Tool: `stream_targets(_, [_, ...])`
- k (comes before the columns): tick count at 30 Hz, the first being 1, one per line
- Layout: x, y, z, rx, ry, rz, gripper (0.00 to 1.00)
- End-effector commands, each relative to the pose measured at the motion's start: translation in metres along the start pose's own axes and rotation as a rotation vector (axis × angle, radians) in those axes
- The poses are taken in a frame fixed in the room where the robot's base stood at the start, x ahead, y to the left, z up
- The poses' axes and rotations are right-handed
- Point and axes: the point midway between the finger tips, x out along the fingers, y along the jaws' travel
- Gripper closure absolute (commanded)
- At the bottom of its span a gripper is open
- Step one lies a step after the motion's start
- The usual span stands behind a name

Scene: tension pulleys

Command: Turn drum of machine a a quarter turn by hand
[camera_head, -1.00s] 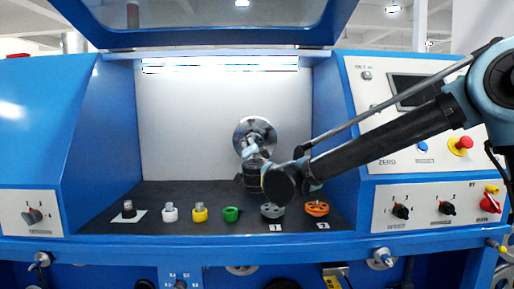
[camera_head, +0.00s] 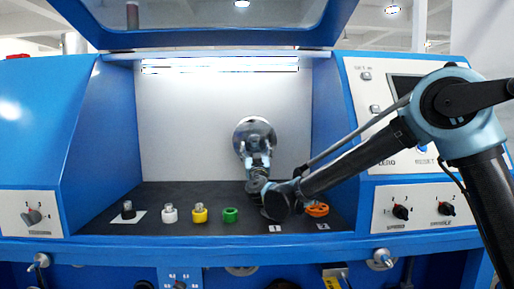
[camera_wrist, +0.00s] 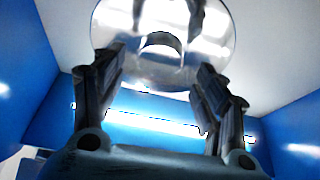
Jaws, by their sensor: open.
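The drum of the machine is a shiny round metal disc (camera_head: 254,133) on the white back wall of the blue cabinet. In the wrist view the drum (camera_wrist: 163,72) fills the upper middle, with a dark curved shape near its centre. My gripper (camera_head: 256,152) is in front of the drum's lower part. In the wrist view my gripper (camera_wrist: 158,85) has its two fingers spread wide, one on each side of the drum's lower half, with nothing between them held. Whether the fingertips touch the drum cannot be told.
On the dark shelf (camera_head: 150,223) stand a black piece (camera_head: 128,210), a white one (camera_head: 170,213), a yellow one (camera_head: 200,212) and a green one (camera_head: 231,215). An orange pulley (camera_head: 317,209) lies right of my arm. A knob panel (camera_head: 421,206) is at the right, and a raised hood is above.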

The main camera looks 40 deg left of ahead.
Motion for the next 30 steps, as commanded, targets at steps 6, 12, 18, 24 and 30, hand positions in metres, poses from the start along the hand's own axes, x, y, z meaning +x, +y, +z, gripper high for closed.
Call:
stream_targets(6, [0.024,0.001,0.001,0.002,-0.001,0.002,0.34])
stream_targets(12, [0.031,0.000,0.000,0.002,-0.001,0.001,0.34])
stream_targets(18, [0.031,0.001,0.000,0.002,-0.001,0.001,0.34])
stream_targets(24, [0.031,0.001,0.000,0.002,-0.001,0.001,0.79])
stream_targets(30, [0.031,0.000,0.000,0.017,-0.001,0.008,0.97])
